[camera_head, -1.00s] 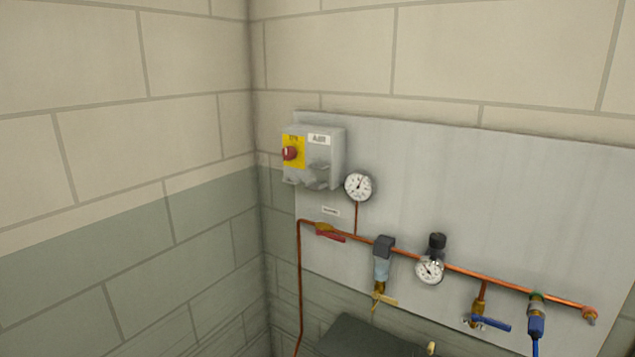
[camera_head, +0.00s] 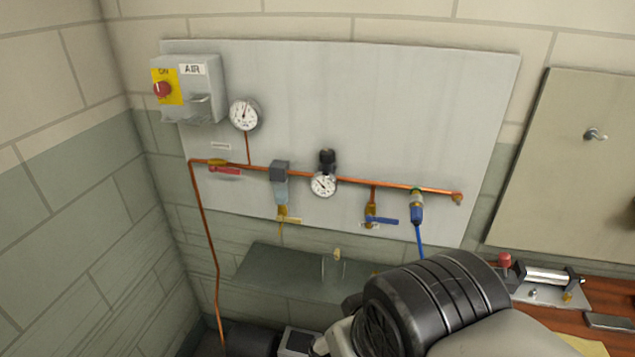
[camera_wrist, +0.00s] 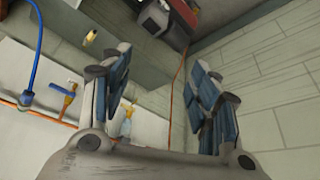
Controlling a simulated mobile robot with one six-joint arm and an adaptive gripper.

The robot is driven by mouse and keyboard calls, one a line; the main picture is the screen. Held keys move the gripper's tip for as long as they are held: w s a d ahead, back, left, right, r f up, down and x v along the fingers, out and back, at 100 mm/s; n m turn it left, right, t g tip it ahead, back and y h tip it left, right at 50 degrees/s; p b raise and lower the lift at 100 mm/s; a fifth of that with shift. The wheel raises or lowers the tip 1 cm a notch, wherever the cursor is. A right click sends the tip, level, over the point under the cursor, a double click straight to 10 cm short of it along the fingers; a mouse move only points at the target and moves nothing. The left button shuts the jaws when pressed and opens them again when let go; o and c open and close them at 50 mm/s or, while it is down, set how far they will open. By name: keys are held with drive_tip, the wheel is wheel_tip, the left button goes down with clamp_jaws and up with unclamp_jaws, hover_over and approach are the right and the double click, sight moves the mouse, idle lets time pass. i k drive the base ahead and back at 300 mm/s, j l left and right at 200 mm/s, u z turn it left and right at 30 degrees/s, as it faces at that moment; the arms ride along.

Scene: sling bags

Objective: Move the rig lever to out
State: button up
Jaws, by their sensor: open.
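At the lower right of the head view, a small rig with a silver cylinder (camera_head: 547,276) sits on a grey plate on a wooden bench. A red knob (camera_head: 504,260) stands at its left end; it looks like the top of the rig lever. Its stem is mostly hidden behind my arm, and I cannot tell its position. My gripper (camera_wrist: 160,100) shows in the wrist view with its two fingers apart and nothing between them. It is away from the rig, which is not seen in the wrist view.
A grey panel (camera_head: 420,110) on the wall carries a copper pipe (camera_head: 355,181), gauges, a red-handled valve (camera_head: 224,170), a blue-handled valve (camera_head: 381,220) and an air switch box (camera_head: 200,85). A dark grey surface (camera_head: 290,270) lies below. A beige board (camera_head: 580,170) hangs at right.

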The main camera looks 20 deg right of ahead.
sight(504, 261)
drive_tip(key=j+z, duration=0.1)
drive_tip(key=z, duration=2.05)
